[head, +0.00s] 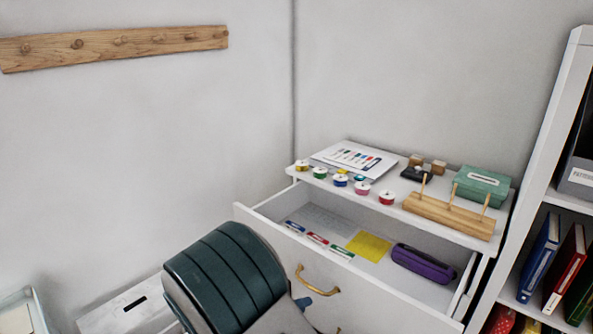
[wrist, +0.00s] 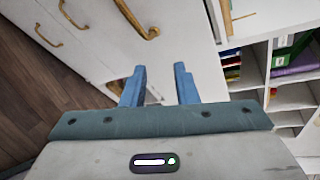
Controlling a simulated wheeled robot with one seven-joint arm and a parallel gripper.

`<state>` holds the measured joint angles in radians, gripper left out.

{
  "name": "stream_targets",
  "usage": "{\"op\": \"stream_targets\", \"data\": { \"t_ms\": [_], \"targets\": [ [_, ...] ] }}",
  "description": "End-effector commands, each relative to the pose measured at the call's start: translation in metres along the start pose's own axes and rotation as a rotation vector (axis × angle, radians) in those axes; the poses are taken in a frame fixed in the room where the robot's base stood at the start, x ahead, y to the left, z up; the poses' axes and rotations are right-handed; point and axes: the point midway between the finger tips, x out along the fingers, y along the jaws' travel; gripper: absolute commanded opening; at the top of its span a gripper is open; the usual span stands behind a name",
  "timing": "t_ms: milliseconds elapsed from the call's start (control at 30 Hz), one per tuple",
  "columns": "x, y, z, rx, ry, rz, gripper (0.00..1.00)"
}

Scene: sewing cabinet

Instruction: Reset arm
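My gripper (wrist: 160,85) shows in the wrist view with its two blue fingers apart and nothing between them. It is in front of the white cabinet (wrist: 95,60) and its brass handles. In the head view my arm covers the lower middle, and only a small blue part of the gripper shows beside the drawer's brass handle (head: 318,283). The top drawer (head: 375,300) is pulled open. It holds a purple case (head: 423,264), a yellow sheet (head: 369,246) and several small labelled pieces.
On the cabinet top stand several thread spools (head: 341,180), a wooden peg stand (head: 447,215), a green box (head: 482,186) and a paper sheet (head: 355,158). A white shelf (head: 535,180) with binders stands close on the right. A wooden peg rail (head: 115,46) is on the left wall.

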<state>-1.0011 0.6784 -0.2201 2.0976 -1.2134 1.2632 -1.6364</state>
Motion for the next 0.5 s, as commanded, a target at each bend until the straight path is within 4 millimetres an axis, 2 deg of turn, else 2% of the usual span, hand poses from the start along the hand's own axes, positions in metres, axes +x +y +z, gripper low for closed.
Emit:
{"op": "stream_targets", "data": {
  "t_ms": [33,200,367,500],
  "targets": [
    [0.01,-0.021,-0.008,0.128,0.086,0.027,0.27],
    [0.03,-0.07,-0.045,0.57,0.367,0.075,0.27],
    [0.036,-0.11,-0.078,0.994,0.627,0.063,0.27],
    [0.032,-0.139,-0.103,1.366,0.847,0.014,0.27]
  ]
}}
